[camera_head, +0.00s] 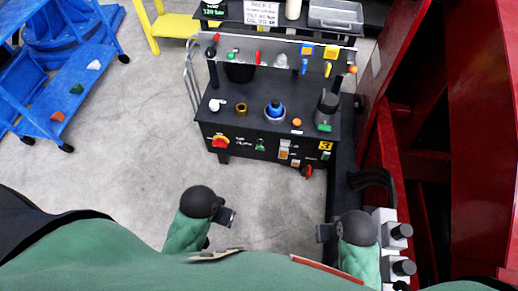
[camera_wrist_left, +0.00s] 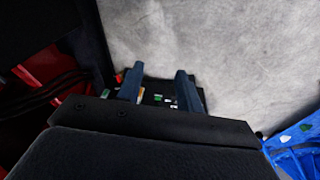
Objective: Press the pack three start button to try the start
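The front panel (camera_head: 245,152) of the black cart faces me in the head view. At its right end is a yellow label with a 3 (camera_head: 325,146), and a small green part (camera_head: 326,156) sits just below it. I cannot read whether this is the start button. My left gripper (camera_head: 228,217) is in front of the cart and well short of the panel. In the left wrist view its two fingers (camera_wrist_left: 160,88) are apart with nothing between them, and the panel shows beyond. My right gripper (camera_head: 324,233) is low and to the right, away from the panel; its fingers are unclear.
Bottles and fittings stand on the cart top. Red structure (camera_head: 480,120) rises at right, a blue cart (camera_head: 60,90) at left. Floor between is clear.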

